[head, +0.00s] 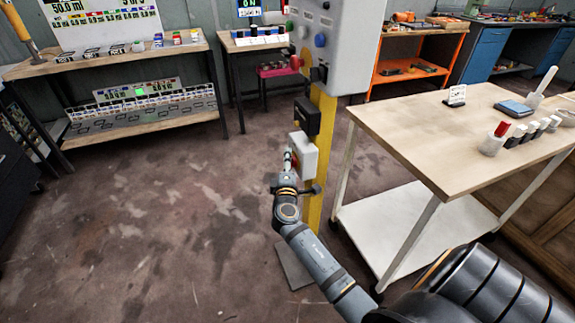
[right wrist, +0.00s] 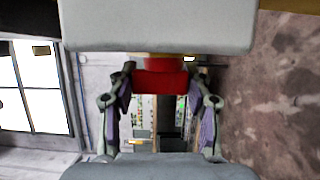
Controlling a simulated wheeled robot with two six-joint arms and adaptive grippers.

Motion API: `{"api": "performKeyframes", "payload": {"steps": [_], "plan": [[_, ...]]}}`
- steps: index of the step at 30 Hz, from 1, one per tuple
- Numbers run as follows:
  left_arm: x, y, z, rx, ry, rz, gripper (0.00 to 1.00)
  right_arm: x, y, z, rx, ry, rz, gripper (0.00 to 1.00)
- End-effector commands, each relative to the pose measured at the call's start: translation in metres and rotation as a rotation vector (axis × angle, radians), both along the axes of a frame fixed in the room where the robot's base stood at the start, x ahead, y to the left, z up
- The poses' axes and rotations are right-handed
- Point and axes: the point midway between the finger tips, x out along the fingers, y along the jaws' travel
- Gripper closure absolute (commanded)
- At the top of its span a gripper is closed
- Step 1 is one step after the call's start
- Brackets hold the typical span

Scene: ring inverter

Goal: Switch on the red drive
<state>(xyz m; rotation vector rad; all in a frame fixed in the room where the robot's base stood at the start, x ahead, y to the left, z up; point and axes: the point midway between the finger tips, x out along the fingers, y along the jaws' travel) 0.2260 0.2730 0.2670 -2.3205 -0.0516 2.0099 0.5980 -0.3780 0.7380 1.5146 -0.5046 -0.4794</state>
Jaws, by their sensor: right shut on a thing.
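A white box (head: 304,150) is mounted low on the yellow post, below a smaller black box (head: 306,117). My right gripper (head: 289,157) is at the left face of the white box, with my arm reaching up to it from the lower right. In the right wrist view, a red block-shaped part (right wrist: 160,80) lies between the fingertips of my right gripper (right wrist: 160,88), which is shut on it. The white box (right wrist: 155,28) fills the top of that view. The red part's front is mostly hidden in the head view. My left gripper is not in view.
A grey control panel (head: 335,45) with coloured knobs tops the yellow post (head: 320,190). A wooden-topped cart (head: 420,130) with a white lower shelf stands close on the right. A shelf bench (head: 110,62) is at the back left. The floor at left is clear.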

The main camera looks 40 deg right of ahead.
Motion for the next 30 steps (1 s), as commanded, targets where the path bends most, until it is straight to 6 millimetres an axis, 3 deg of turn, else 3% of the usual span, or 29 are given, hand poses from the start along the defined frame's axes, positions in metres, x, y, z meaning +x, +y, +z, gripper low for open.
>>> {"api": "performKeyframes", "payload": {"steps": [2,3,8,19,30], "plan": [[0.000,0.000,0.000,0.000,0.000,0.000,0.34,0.000,0.000,-0.001,0.002,0.001,0.000,0.82],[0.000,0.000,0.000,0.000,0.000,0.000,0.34,0.000,0.000,-0.001,0.002,0.001,0.000,0.49],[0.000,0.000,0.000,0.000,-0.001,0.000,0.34,0.000,0.000,-0.001,0.002,0.001,0.000,0.27],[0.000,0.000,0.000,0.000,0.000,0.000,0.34,-0.005,0.004,-0.002,0.003,0.003,0.000,0.26],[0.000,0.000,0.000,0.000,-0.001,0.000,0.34,-0.055,0.040,-0.003,0.005,0.003,-0.001,0.26]]}}
